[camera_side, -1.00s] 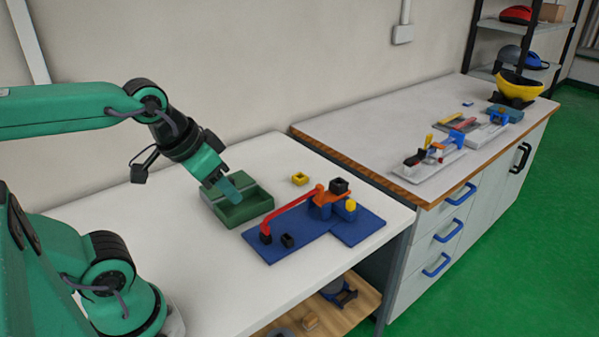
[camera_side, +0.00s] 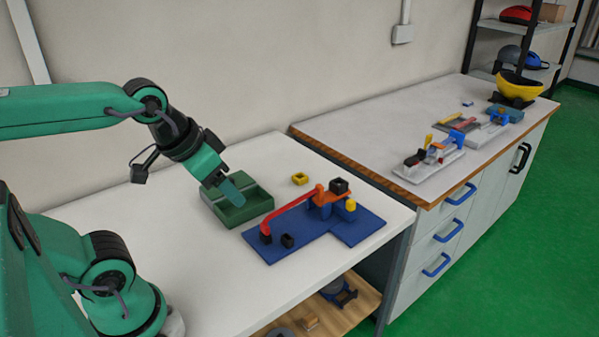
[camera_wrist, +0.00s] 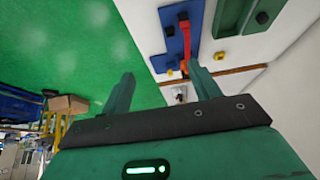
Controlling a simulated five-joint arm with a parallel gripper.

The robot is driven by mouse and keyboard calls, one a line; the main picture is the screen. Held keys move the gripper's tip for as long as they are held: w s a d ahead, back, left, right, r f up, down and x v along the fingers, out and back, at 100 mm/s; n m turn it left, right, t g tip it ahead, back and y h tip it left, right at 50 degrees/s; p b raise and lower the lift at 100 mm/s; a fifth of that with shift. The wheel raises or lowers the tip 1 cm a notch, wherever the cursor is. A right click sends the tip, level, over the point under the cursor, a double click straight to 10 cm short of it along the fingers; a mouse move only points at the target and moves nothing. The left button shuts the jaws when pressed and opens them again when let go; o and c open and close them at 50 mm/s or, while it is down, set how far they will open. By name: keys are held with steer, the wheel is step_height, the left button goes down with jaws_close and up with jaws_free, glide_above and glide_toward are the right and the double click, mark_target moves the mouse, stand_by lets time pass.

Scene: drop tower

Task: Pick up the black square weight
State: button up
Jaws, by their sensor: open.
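A small black block (camera_side: 287,240) lies on the blue base plate (camera_side: 355,232), near the plate's front left. A black square piece with a hollow top (camera_side: 339,186) sits on the orange support (camera_side: 322,207); I cannot tell which of the two is the weight. Another black block (camera_side: 265,238) is at the low end of the red beam (camera_side: 288,215). My gripper (camera_side: 237,195) is over the green tray (camera_side: 222,212), left of the base plate and apart from the black pieces. In the wrist view its fingers (camera_wrist: 162,88) are spread with nothing between them.
A yellow square ring (camera_side: 300,178) lies on the white table behind the plate. A yellow part (camera_side: 351,205) is beside the orange support. The table front left of the plate is clear. A second bench (camera_side: 345,140) with other devices stands to the right.

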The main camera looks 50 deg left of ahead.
steer(key=shift+w+r, duration=0.1)
steer(key=w+r+g, duration=0.1)
steer(key=w+r, duration=0.3)
steer(key=w, duration=0.5)
steer(key=g, duration=0.5)
glide_above(338, 178)
steer(key=s+d, duration=0.2)
step_height(338, 178, down, 14)
steer(key=shift+w+a+f, duration=0.15)
steer(key=shift+f, duration=1.85)
steer(key=shift+w+a+f, duration=0.1)
steer(key=shift+w+f, duration=0.05)
steer(key=shift+f, duration=1.85)
